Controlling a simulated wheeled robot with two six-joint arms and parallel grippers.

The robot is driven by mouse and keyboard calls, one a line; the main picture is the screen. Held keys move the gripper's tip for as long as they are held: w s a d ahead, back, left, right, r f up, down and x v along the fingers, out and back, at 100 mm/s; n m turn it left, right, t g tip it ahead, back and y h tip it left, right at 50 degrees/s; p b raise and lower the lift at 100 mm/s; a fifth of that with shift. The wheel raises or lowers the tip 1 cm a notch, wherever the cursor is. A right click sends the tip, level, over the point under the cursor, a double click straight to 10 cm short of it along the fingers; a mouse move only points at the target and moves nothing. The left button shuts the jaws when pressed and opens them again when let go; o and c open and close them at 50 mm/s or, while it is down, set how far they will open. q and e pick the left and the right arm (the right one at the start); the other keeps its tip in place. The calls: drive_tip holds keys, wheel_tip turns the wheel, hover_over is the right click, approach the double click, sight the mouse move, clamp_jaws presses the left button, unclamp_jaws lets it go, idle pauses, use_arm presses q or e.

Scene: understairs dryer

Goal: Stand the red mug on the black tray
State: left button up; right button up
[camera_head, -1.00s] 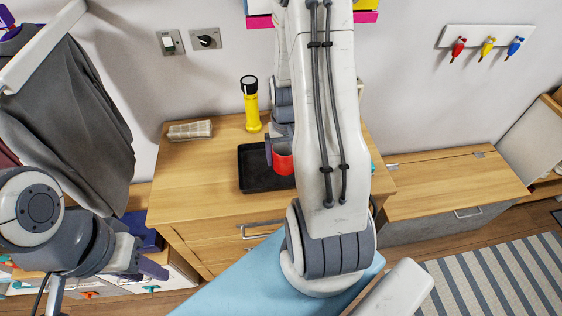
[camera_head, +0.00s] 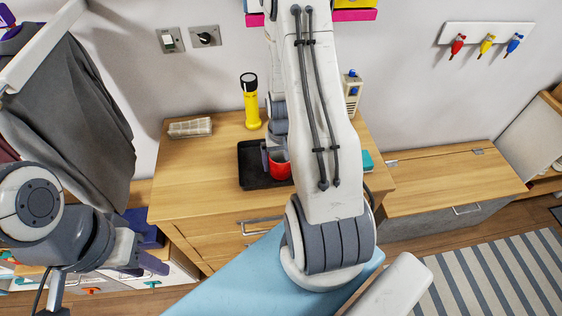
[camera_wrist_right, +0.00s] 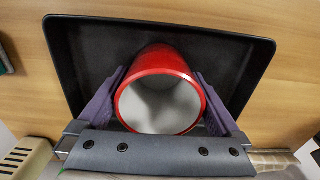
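The red mug (camera_head: 279,166) is at the black tray (camera_head: 248,178), near the tray's middle, and looks upright. In the right wrist view the mug (camera_wrist_right: 160,62) shows its open white inside towards the camera, with the tray (camera_wrist_right: 85,50) behind and under it. My right gripper (camera_wrist_right: 160,85) has one purple finger on each side of the mug, both seeming to touch it. In the head view this gripper (camera_head: 277,160) is partly hidden by my right arm. Whether the mug's base touches the tray is hard to tell. My left gripper (camera_head: 150,263) hangs at the lower left, away from the tray.
A yellow torch (camera_head: 250,102) stands behind the tray on the wooden cabinet top (camera_head: 190,185). A pale ribbed block (camera_head: 190,128) lies at the back left. A beige handheld device (camera_head: 352,92) and a teal item (camera_head: 367,161) are on the right. The cabinet top's left part is clear.

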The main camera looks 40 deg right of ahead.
drive_tip(key=shift+r, duration=0.55)
wheel_tip(320, 180, up, 11)
drive_tip(key=b, duration=0.1)
drive_tip(key=s+a+r+n, duration=0.1)
drive_tip(key=a+r+n, duration=0.25)
drive_tip(key=a, duration=0.65)
drive_tip(key=s+a+r+n, duration=0.2)
drive_tip(key=a+r+n, duration=0.15)
drive_tip(key=a, duration=0.65)
drive_tip(key=s+a+r+n+y, duration=0.1)
drive_tip(key=s+a+r+n, duration=0.1)
drive_tip(key=s+a+n, duration=0.4)
drive_tip(key=s+a, duration=0.3)
drive_tip(key=s, duration=0.3)
drive_tip(key=shift+a+r+n, duration=0.35)
drive_tip(key=shift+r+n, duration=0.05)
